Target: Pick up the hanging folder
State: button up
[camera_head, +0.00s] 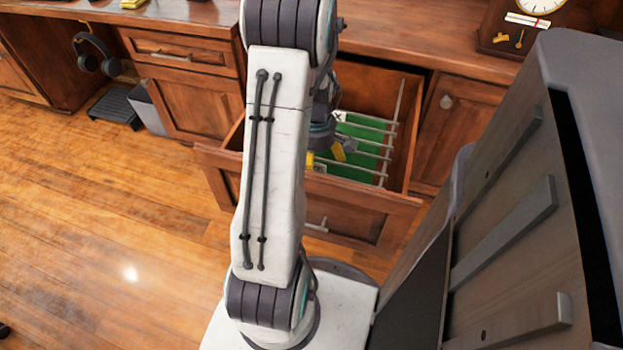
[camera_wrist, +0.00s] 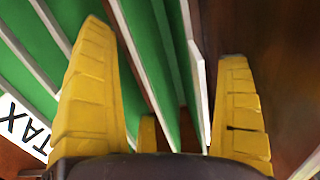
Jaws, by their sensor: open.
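Green hanging folders (camera_head: 362,133) with pale rails hang in an open wooden drawer. My gripper (camera_head: 325,157) is at the drawer, partly hidden behind my arm; its yellow fingertips show among the folders. In the wrist view, my gripper (camera_wrist: 163,40) is open, with one yellow finger on each side of a green hanging folder (camera_wrist: 150,50) and its pale rails. I cannot tell whether either finger touches it. More green folders (camera_wrist: 35,35) lie left of the left finger, with a white "TAX" label (camera_wrist: 22,125) at the left edge.
The open drawer (camera_head: 345,195) juts out below the wooden counter (camera_head: 430,50), with its front panel close to my gripper. A clock (camera_head: 535,8) stands at the back right. Headphones (camera_head: 97,52) hang at the left. The wooden floor (camera_head: 100,220) at left is clear.

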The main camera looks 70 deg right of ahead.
jog(key=c, duration=1.4)
jog(key=shift+r, duration=0.1)
